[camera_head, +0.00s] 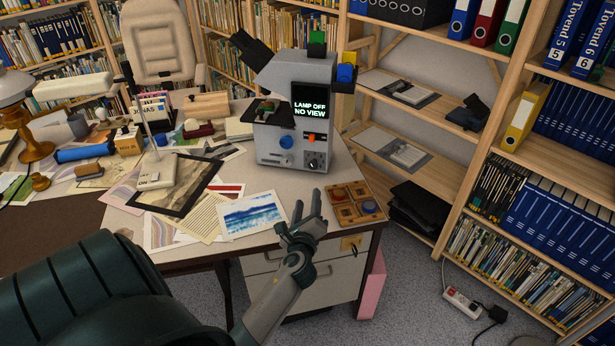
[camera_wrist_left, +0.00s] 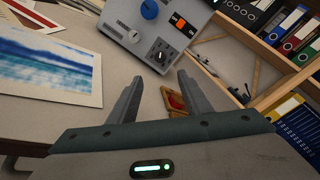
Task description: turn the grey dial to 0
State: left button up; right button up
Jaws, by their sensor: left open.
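The grey-white machine (camera_head: 271,90) stands on the desk's right part, its screen (camera_head: 309,101) reading "LAMP OFF NO VIEW". A small dark grey dial (camera_head: 313,163) is low on the right of its front. The dial also shows in the left wrist view (camera_wrist_left: 159,56), with a light mark on it; I cannot read its setting. My left gripper (camera_head: 306,206) is open and empty in front of the machine, above the desk's front edge. In the left wrist view the open fingers (camera_wrist_left: 160,78) point toward the dial, apart from it. My right gripper is not in view.
A blue knob (camera_head: 286,142) and an orange switch (camera_head: 309,138) sit near the dial. A wooden tray (camera_head: 341,212) with round pieces lies right of my gripper. A seascape print (camera_head: 251,215) lies left of it. Shelves (camera_head: 398,150) stand at the right.

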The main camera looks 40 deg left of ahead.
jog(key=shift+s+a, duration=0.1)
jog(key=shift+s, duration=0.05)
pick_arm(q)
jog(key=shift+m, duration=0.3)
jog(key=shift+s+a+m+b, duration=0.1)
jog(key=shift+a+m+b, duration=0.1)
jog(key=shift+m, duration=0.3)
jog(key=shift+a+m+b, duration=0.1)
jog(key=shift+m+b, duration=0.1)
jog(key=shift+m, duration=0.3)
jog(key=m, duration=0.3)
jog(key=m+t+b, duration=0.1)
jog(key=m, duration=0.2)
jog(key=s+f+m+h+b, duration=0.1)
jog(key=m, duration=0.2)
jog(key=shift+s+a+f+t, duration=0.1)
jog(key=shift+a+t, duration=0.2)
jog(key=shift+a, duration=0.05)
jog(key=shift+s+f+m, duration=0.15)
jog(key=shift+s+m, duration=0.15)
jog(key=shift+m, duration=0.9)
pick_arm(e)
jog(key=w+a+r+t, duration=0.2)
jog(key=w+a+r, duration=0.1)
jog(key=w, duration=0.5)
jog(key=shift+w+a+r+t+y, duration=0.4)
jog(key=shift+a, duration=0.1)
pick_arm(q)
jog(key=shift+w+a, duration=0.1)
